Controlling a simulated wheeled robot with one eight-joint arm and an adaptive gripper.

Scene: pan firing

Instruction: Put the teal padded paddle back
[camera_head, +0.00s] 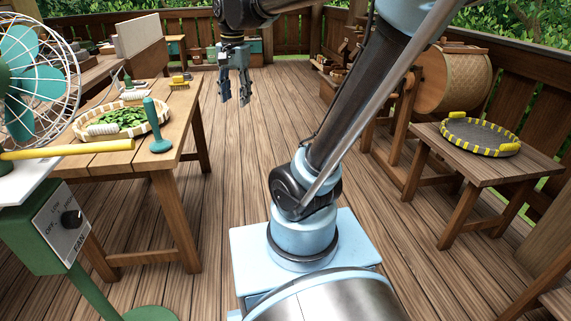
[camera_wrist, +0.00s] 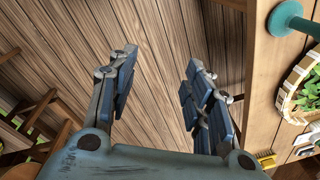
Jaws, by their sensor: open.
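The teal paddle (camera_head: 151,112) stands upright on the wooden table at the left, handle up, its round base (camera_head: 160,146) on the tabletop near the right edge. It shows in the wrist view at the top right as a teal disc (camera_wrist: 290,18) with a handle running off the frame. Any padding on its underside is hidden. My gripper (camera_head: 234,92) hangs over the open deck to the right of the table, fingers down, open and empty. In the wrist view my gripper (camera_wrist: 160,62) has its fingers apart with only floor planks between them, clear of the paddle.
Beside the paddle is a basket of green leaves (camera_head: 122,117). A yellow bar (camera_head: 66,149) crosses the near table edge, by the fan (camera_head: 27,74). A yellow-and-black-rimmed pan (camera_head: 482,138) sits on a right table, near a wooden drum (camera_head: 453,80). The middle deck is clear.

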